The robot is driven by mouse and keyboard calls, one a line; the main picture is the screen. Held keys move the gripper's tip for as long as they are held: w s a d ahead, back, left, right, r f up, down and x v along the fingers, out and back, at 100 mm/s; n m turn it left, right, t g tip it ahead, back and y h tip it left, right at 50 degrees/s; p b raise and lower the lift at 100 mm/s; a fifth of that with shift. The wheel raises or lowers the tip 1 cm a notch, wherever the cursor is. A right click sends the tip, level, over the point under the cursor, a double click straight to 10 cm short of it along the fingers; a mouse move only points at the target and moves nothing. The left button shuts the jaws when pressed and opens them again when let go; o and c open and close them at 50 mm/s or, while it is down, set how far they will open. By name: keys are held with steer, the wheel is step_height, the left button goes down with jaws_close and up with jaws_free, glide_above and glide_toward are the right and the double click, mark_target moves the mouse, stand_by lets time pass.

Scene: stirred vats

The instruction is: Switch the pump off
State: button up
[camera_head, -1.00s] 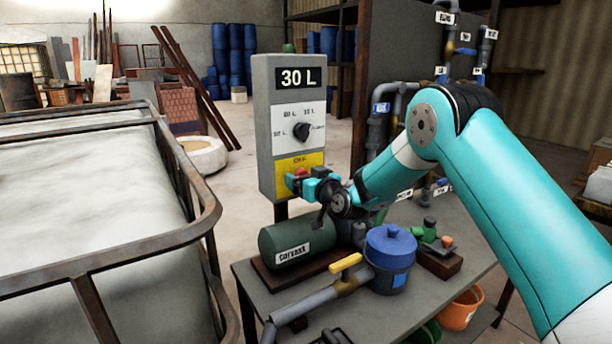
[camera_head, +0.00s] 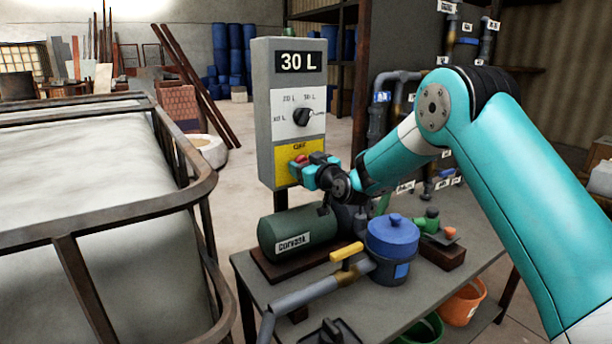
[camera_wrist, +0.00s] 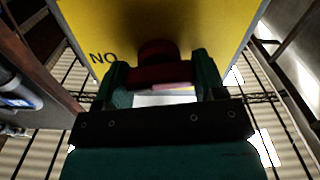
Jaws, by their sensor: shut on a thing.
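A grey control box (camera_head: 262,110) on a post shows 30 L on its display (camera_head: 301,62), with a black selector knob (camera_head: 303,117) below. On the yellow panel at its bottom (camera_head: 284,151) is a red knob (camera_head: 301,158), partly hidden by my gripper (camera_head: 309,164). In the wrist view, my gripper (camera_wrist: 160,76) is shut on the red knob (camera_wrist: 156,50), one dark green finger on either side, facing the yellow panel (camera_wrist: 190,22). The lettering on the panel is partly covered. A green pump motor (camera_head: 285,236) lies on the bench below the box.
The bench (camera_head: 405,305) also holds a blue lidded pot (camera_head: 391,240) and a pipe with a yellow valve handle (camera_head: 346,252), under my arm. A caged tank (camera_head: 90,215) fills the left. Labelled pipes (camera_head: 377,110) stand behind. Orange bucket (camera_head: 462,303) sits below.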

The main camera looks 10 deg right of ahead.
steer(key=n+b, duration=0.2)
steer(key=b, duration=0.1)
steer(key=n+b, duration=0.1)
steer(key=b, duration=0.2)
steer(key=shift+a+f+n, duration=0.1)
steer(key=shift+f+n, duration=0.3)
steer(key=n+b, duration=0.4)
steer(key=b, duration=0.3)
steer(key=n+b, duration=0.4)
steer(key=b, duration=0.1)
steer(key=shift+s+n, duration=0.1)
steer(key=shift+n, duration=0.3)
steer(key=shift+a+r+n+b, duration=0.1)
steer(key=shift+r+n+b, duration=0.05)
steer(key=shift+n+b, duration=1.4)
steer(key=shift+n, duration=0.25)
steer(key=o, duration=0.9)
steer(key=shift+r, duration=0.1)
